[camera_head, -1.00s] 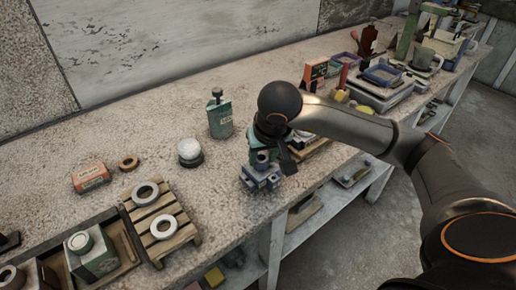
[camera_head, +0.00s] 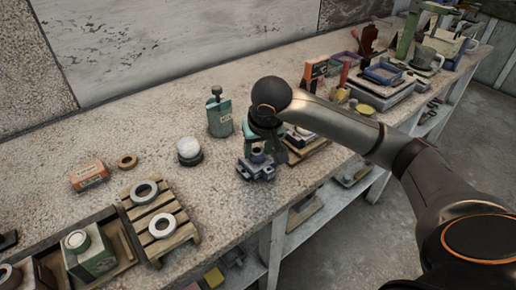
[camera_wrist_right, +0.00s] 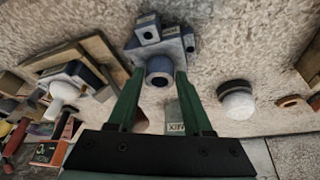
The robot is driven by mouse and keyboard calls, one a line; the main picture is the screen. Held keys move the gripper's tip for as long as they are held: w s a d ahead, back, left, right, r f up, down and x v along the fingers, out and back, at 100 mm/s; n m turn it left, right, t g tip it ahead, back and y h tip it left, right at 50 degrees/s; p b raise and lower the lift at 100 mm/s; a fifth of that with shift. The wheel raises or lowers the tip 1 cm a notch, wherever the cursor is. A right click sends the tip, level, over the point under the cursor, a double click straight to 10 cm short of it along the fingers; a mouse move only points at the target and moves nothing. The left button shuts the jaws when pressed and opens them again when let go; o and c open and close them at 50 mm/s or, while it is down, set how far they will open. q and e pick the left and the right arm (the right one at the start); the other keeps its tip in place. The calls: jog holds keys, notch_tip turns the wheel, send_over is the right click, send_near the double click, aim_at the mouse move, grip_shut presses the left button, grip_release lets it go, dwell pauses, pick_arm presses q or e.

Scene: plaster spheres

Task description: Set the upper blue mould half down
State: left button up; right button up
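The blue mould (camera_head: 257,171) is at the bench's front edge in the head view, and in the wrist view the blue mould half (camera_wrist_right: 160,52) lies ahead of my fingertips. My right gripper (camera_head: 259,147) is above it, pointing down. In the wrist view the green fingers of my right gripper (camera_wrist_right: 161,76) stand on both sides of its round, hollow neck and appear closed on it. I cannot tell whether its underside touches anything. A white plaster sphere (camera_head: 189,147) in a dark holder stands to the left. My left gripper is out of view.
A green container (camera_head: 219,117) stands behind the mould. A wooden rack with two rings (camera_head: 161,226) and an orange box (camera_head: 90,176) are at left. Trays and tools (camera_head: 384,73) crowd the right end. Bare bench lies between the mould and the rack.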

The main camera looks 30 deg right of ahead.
jog(key=o, duration=0.3)
jog(key=shift+r, duration=0.25)
jog(key=shift+s+r, duration=0.1)
jog(key=shift+r, duration=0.25)
pick_arm(q)
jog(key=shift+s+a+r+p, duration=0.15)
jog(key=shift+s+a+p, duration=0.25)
jog(key=shift+p, duration=0.2)
pick_arm(e)
jog(key=v, duration=1.1)
jog(key=shift+a+r, duration=0.1)
jog(key=shift+s, duration=0.1)
